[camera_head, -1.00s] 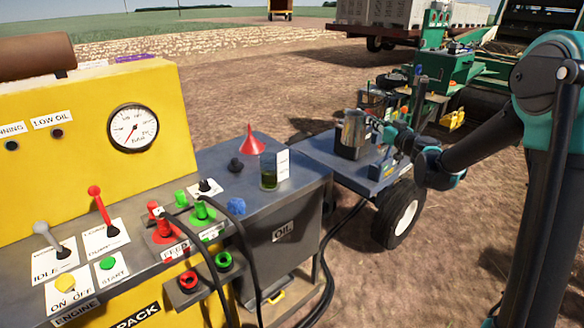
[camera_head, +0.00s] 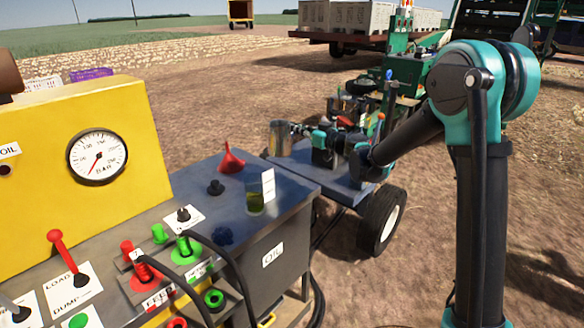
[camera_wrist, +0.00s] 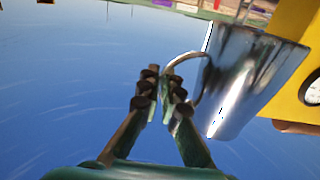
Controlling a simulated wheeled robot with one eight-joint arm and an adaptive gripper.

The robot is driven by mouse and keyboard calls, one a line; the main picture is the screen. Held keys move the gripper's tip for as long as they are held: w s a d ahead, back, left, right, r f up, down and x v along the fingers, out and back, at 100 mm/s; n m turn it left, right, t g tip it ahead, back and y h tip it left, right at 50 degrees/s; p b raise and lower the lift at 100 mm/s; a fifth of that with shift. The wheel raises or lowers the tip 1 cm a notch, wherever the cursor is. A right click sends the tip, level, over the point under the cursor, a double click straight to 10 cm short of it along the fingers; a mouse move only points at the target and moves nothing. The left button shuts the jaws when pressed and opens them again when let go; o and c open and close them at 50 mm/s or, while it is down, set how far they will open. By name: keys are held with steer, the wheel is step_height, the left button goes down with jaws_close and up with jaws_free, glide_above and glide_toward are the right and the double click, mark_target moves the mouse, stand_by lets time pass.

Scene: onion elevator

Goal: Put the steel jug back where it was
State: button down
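The steel jug (camera_head: 280,138) is a shiny metal vessel that looks upright in the head view, in front of the far left edge of the blue cart top. My gripper (camera_head: 301,133) is at its right side. In the wrist view the jug (camera_wrist: 250,85) fills the upper right, with its curved handle (camera_wrist: 187,57) reaching to my fingertips (camera_wrist: 165,85). The fingers are nearly together and closed on the handle. The jug seems to be in the air; its exact height over the cart is hard to tell. The inside of the jug is hidden.
A wheeled cart (camera_head: 343,190) with machinery stands beyond the dark bench (camera_head: 285,205). A yellow gauge panel (camera_head: 50,190) with levers stands at left. Open soil lies at right.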

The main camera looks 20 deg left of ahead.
step_height(320, 180, down, 14)
steer(key=shift+f, duration=0.15)
stand_by(0.4)
steer(key=c, duration=1.7)
jaws_free()
steer(key=shift+f, duration=0.1)
steer(key=s+d+f+m+g+h, duration=0.1)
steer(key=s+d+m+h, duration=0.3)
steer(key=s+d, duration=0.6)
steer(key=s+d+f+m+g+h, duration=0.1)
steer(key=s+d+f+m+h, duration=0.3)
steer(key=d, duration=1.9)
steer(key=s+d+f+m+g+h, duration=0.1)
steer(key=s+d+f+m+h, duration=0.2)
steer(key=s+d+h, duration=0.5)
steer(key=shift+s+d+m, duration=0.3)
steer(key=shift+s+d, duration=1.1)
steer(key=shift+s, duration=0.25)
steer(key=shift+s+d+m, duration=0.3)
steer(key=shift+s+d, duration=1.05)
steer(key=shift+s, duration=0.3)
steer(key=shift+s+d+m, duration=0.3)
steer(key=shift+s+d, duration=1.1)
steer(key=shift+s, duration=0.25)
